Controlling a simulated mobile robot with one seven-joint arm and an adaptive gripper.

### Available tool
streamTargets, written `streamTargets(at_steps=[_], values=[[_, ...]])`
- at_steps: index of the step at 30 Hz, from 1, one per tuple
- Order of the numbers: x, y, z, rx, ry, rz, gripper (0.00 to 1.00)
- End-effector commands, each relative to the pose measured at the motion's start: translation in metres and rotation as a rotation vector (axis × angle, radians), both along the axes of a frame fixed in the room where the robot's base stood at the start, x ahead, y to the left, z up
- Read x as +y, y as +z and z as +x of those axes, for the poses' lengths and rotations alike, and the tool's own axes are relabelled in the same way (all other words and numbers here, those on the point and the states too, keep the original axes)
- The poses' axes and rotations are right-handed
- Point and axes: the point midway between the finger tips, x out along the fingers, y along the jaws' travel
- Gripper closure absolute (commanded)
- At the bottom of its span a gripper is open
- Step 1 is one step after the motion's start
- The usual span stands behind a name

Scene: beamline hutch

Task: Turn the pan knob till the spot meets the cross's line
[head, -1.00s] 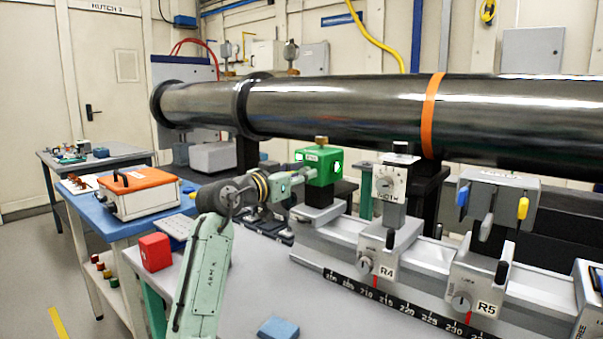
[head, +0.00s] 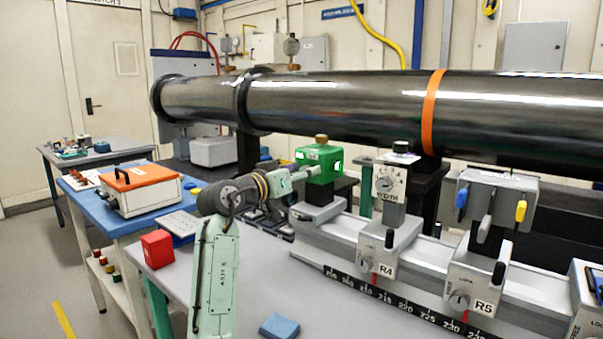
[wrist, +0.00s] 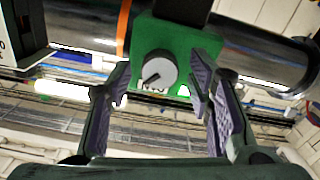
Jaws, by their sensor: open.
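A green block (head: 318,166) with a brass-coloured knob (head: 321,139) on top stands on a grey carrier at the left of the rail. In the wrist view the green block (wrist: 190,45) faces me with a round grey knob (wrist: 156,69) bearing a dark pointer line. I cannot read which knob it is. My gripper (wrist: 160,80) is open, with a finger on each side of the grey knob and visible gaps between. In the head view my gripper (head: 297,180) is at the block's left face, and the grey knob is hidden. I make out no spot or cross.
A grey rail carries R4 (head: 381,248) and R5 (head: 478,290) carriers to the right. A large dark pipe (head: 340,105) runs behind. A red block (head: 157,250) and blue block (head: 279,327) lie on the bench. An orange-topped case (head: 138,192) stands at left.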

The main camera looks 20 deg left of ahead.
Motion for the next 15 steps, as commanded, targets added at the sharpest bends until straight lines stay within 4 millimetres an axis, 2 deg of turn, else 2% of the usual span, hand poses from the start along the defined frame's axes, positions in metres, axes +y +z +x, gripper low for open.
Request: streamTargets(at_steps=[8,11,15], values=[[0.001,0.0,-0.003,-0.001,0.0,0.0,0.53],[0.005,0.0,-0.012,-0.001,0.001,0.0,0.53],[0.015,0.0,-0.037,-0.001,0.001,-0.002,0.53]])
